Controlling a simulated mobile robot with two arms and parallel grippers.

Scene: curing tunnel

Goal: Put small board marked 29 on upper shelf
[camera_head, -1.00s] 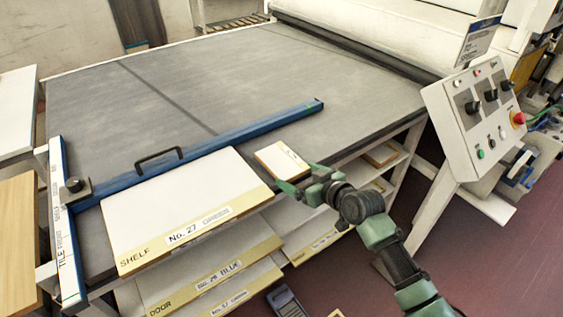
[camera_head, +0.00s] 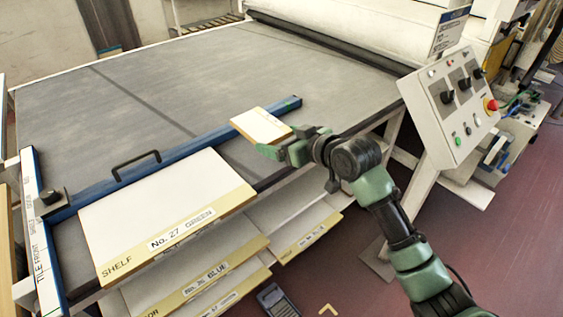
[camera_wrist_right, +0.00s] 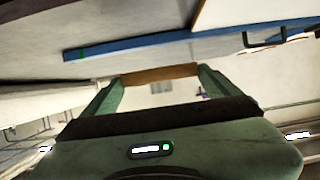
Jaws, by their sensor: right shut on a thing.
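The small board (camera_head: 261,125) has a pale top and a tan edge; no number is readable on it. My right gripper (camera_head: 279,143) is shut on its near edge and holds it around the table's front edge, where it overlaps the blue bar in the head view. In the right wrist view the board's tan edge (camera_wrist_right: 160,74) spans between the fingers of the right gripper (camera_wrist_right: 160,88). The shelves under the table show in part, with a labelled board (camera_head: 308,235) on one; my right arm hides some of this area. My left gripper is not in view.
A large board marked No. 27 GREEN (camera_head: 165,215) lies on the grey table (camera_head: 200,80), against the blue bar (camera_head: 215,137) with its black handle. A board marked BLUE (camera_head: 215,275) sticks out below. A control box (camera_head: 455,105) stands at the right.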

